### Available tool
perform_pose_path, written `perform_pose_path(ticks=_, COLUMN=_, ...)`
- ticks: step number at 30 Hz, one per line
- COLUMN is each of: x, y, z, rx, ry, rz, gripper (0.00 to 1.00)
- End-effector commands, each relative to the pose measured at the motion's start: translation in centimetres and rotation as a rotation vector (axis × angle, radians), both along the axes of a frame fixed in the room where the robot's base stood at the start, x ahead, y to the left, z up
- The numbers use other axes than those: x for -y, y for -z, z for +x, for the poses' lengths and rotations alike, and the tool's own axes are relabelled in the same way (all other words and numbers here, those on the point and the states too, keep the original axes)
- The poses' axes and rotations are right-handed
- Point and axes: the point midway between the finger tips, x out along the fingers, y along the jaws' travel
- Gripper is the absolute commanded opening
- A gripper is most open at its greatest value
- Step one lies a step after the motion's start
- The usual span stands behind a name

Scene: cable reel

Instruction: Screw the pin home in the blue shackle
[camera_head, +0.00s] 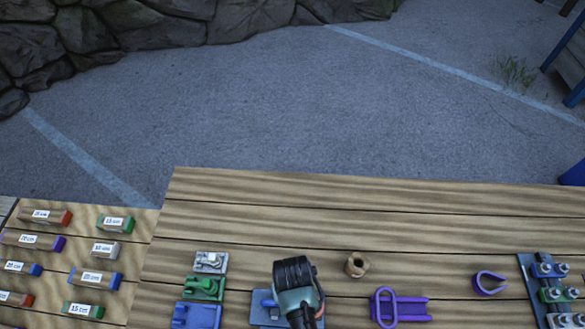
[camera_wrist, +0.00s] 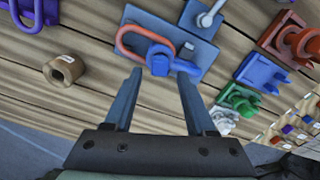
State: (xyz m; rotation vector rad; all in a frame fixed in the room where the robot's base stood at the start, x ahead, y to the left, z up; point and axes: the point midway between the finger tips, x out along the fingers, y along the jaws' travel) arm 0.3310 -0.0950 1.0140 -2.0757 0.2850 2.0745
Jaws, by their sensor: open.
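The blue shackle (camera_wrist: 160,56) sits on a blue plate (camera_wrist: 186,30) in the wrist view, at an orange-red link (camera_wrist: 134,31). A short blue part, which may be the pin's head (camera_wrist: 184,67), sticks out to its right. I cannot tell how far the pin is in. My gripper (camera_wrist: 160,75) is open and empty, its fingertips on either side of the blue parts; contact cannot be judged. In the head view my gripper (camera_head: 299,310) covers most of the blue plate (camera_head: 262,309) and hides the shackle.
A brown ring-shaped nut (camera_head: 356,265), a purple link (camera_head: 386,307) and a purple hook (camera_head: 490,284) lie to the right. Grey (camera_head: 210,262), green (camera_head: 205,288) and blue (camera_head: 197,315) fixtures stand left. A bolted rail (camera_head: 530,275) is far right. The back boards are clear.

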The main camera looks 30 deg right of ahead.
Motion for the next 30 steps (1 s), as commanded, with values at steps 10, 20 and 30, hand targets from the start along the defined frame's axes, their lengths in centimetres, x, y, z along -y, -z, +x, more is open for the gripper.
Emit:
perform_pose_path(ticks=10, x=0.0, y=2.4, z=0.0, rx=0.0, ry=0.0, rz=0.0, gripper=0.56)
perform_pose_path(ticks=20, x=0.0, y=3.5, z=-0.1, rx=0.002, ry=0.001, rz=-0.001, gripper=0.56)
perform_pose_path(ticks=30, x=0.0, y=3.4, z=-0.1, rx=0.001, ry=0.001, rz=0.0, gripper=0.2)
